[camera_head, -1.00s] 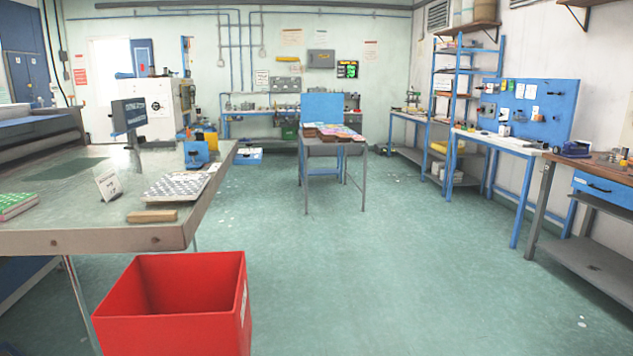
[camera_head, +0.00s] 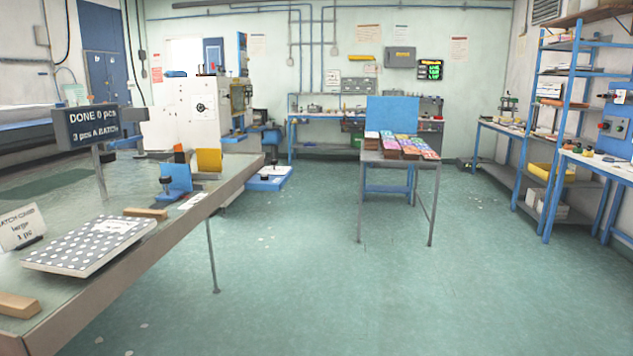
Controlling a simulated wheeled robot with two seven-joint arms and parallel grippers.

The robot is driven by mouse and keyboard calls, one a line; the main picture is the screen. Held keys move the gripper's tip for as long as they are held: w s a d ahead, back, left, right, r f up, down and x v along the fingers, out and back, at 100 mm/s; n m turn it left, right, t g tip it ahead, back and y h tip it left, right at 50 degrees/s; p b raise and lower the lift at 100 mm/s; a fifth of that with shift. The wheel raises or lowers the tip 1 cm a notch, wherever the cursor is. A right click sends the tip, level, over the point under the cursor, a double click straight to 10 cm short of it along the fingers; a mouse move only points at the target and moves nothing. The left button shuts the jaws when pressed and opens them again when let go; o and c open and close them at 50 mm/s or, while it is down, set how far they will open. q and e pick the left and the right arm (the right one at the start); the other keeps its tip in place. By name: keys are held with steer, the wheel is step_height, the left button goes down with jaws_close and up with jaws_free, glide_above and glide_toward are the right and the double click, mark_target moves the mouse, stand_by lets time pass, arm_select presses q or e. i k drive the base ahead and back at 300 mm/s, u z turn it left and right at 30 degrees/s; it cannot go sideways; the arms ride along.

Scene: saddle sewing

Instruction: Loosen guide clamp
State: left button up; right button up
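No guide clamp can be made out clearly. A white machine (camera_head: 190,112) stands at the back left behind the long table; its details are too small to tell. A blue bracket with a dark knob (camera_head: 175,180) stands on the table's right part, with a yellow plate (camera_head: 209,160) just behind it. I cannot tell whether the bracket is the clamp. Neither of my grippers is in view.
The long table (camera_head: 100,305) fills the left, holding a dotted board (camera_head: 90,245), a batch card (camera_head: 22,228), wooden blocks and a display sign (camera_head: 90,127). A grey-legged table (camera_head: 398,160) with coloured stacks stands mid-back. Shelves and benches line the right.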

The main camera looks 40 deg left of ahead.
mark_target(165, 180)
steer(key=u, duration=0.5)
steer(key=i, duration=2.05)
steer(key=u, duration=1.85)
steer(key=i, duration=0.75)
steer(key=u, duration=0.45)
